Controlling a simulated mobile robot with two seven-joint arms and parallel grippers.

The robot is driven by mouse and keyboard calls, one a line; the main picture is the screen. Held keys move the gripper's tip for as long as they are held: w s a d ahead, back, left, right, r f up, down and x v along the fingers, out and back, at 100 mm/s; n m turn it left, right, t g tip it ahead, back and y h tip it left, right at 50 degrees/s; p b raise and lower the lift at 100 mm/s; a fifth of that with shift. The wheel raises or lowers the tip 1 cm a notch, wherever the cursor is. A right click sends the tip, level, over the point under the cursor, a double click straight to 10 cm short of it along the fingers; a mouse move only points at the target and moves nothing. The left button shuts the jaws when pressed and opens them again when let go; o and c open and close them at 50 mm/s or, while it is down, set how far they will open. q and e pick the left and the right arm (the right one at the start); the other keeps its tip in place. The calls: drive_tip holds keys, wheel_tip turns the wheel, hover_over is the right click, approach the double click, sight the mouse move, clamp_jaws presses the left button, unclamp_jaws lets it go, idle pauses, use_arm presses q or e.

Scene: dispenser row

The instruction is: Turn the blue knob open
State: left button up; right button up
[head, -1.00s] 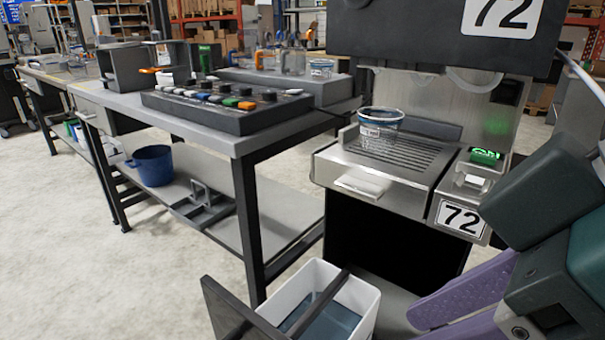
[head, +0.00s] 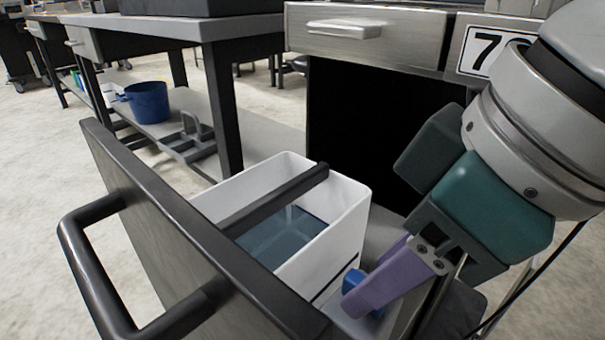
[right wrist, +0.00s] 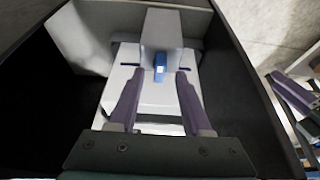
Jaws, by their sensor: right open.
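The small blue knob (head: 377,284) is partly hidden behind a purple finger of my right gripper (head: 362,290) in the head view. In the right wrist view the knob (right wrist: 160,68) sits at the foot of a pale grey block (right wrist: 161,28). My right gripper is open and points down, its purple fingertips (right wrist: 157,76) to the left and right of the knob. A gap shows on both sides; I cannot tell how deep the tips reach. My left gripper is not clearly in view.
A white bin (head: 352,212) with dark liquid stands beside the knob. A dark bar (head: 275,199) crosses it. A dark pulled-out front panel (head: 190,225) with a black handle (head: 75,262) stands on the left. A steel counter (head: 400,38) lies above the dark cabinet opening.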

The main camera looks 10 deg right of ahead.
drive_tip(key=shift+x, duration=0.85)
clamp_jaws()
